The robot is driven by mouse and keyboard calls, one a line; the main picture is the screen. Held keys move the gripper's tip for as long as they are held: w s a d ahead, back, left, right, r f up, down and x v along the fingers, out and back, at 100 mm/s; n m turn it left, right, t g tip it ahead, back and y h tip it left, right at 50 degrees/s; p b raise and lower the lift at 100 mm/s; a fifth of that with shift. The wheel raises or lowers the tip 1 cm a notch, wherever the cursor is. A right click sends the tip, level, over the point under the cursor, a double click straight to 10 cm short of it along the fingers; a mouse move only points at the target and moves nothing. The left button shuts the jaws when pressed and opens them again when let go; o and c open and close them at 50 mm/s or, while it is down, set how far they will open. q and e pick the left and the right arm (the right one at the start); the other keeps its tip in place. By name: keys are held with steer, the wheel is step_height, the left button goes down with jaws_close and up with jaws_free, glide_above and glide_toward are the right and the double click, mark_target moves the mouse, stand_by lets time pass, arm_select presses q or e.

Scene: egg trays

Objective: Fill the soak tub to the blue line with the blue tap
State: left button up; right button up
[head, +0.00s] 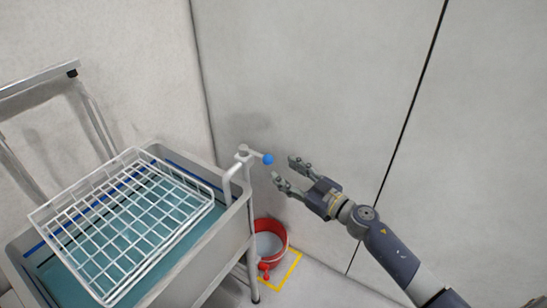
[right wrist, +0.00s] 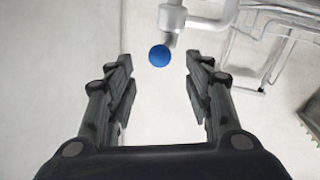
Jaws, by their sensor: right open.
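The grey soak tub (head: 222,228) stands at the left in the head view with bluish water in it. A blue line (head: 176,160) runs along its inner wall, and the water surface lies below it where I can see. A white wire basket (head: 208,205) covers much of the tub's top. The tap (head: 243,153) stands at the tub's right corner; its lever ends in a blue knob (head: 267,159). In the right wrist view the blue knob (right wrist: 160,55) is beyond the fingertips, between them. My right gripper (head: 283,172) is open and empty, just right of the knob, apart from it.
A red bucket (head: 283,232) stands on the floor beside the tub, inside a yellow floor marking (head: 293,266). A grey wall (head: 320,80) is close behind the tap. A metal rail (head: 38,82) is at the upper left.

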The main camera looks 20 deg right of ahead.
mark_target(272, 162)
steer(key=x, duration=0.6)
steer(key=shift+w+a, duration=0.1)
steer(key=shift+w, duration=0.25)
steer(key=shift+w+a, duration=0.35)
steer(key=shift+w, duration=0.3)
arm_select(q)
steer(key=shift+w+d+r, duration=0.1)
steer(key=shift+w+r, duration=0.05)
steer(key=shift+w, duration=0.35)
steer(key=shift+w+r, duration=0.15)
steer(key=shift+w, duration=0.3)
steer(key=shift+s, duration=0.15)
arm_select(e)
steer(key=shift+c, duration=0.2)
